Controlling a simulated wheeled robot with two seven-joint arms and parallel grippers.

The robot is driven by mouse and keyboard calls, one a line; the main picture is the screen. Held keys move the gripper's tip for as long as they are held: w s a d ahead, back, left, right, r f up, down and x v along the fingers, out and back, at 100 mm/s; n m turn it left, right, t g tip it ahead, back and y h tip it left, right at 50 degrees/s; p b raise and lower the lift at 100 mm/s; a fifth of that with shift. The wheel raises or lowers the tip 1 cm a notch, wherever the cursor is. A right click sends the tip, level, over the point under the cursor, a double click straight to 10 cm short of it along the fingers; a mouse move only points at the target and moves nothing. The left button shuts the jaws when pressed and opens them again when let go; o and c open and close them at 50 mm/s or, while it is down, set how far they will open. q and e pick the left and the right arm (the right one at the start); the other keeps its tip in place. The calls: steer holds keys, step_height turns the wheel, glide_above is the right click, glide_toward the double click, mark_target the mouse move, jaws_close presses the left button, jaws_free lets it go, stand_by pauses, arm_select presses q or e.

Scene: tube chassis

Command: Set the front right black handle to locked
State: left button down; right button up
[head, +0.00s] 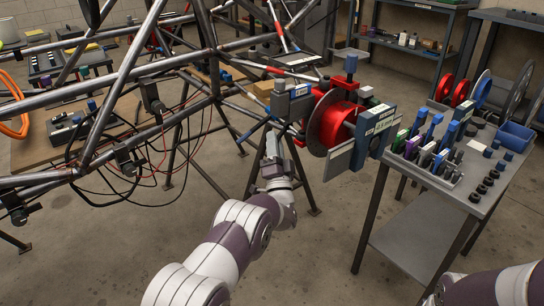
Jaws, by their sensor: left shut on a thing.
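The tube chassis (130,75) of grey bars stands at the left, with several small black fittings on it. Black parts show on its right upright (152,97), on the lower rail (128,160) and at the front left (15,209). I cannot tell which is the front right black handle, or its setting. At the chassis's right end is a red hub with a disc (330,120) and blue-grey blocks. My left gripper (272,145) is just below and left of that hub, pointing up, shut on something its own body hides. My right gripper is out of view.
A grey bench (432,175) at the right holds several blue, green and purple tools, black rings and a blue bin (515,135). Black and red cables hang below the chassis. Trestle legs stand under it. The floor in front is clear.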

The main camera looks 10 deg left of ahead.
arm_select(q)
steer(key=shift+w+d+f+n+y+b, duration=0.15)
steer(key=shift+f+n+y+b, duration=0.1)
steer(key=shift+n+y+b, duration=0.4)
steer(key=shift+w+d+f+n+y+b, duration=0.1)
steer(key=shift+f+n+y+b, duration=0.15)
steer(key=shift+n+y+b, duration=0.35)
steer(key=shift+r+n, duration=0.1)
steer(key=shift+n, duration=0.25)
steer(key=c, duration=1.2)
jaws_free()
steer(key=shift+w, duration=0.1)
steer(key=shift+o, duration=0.2)
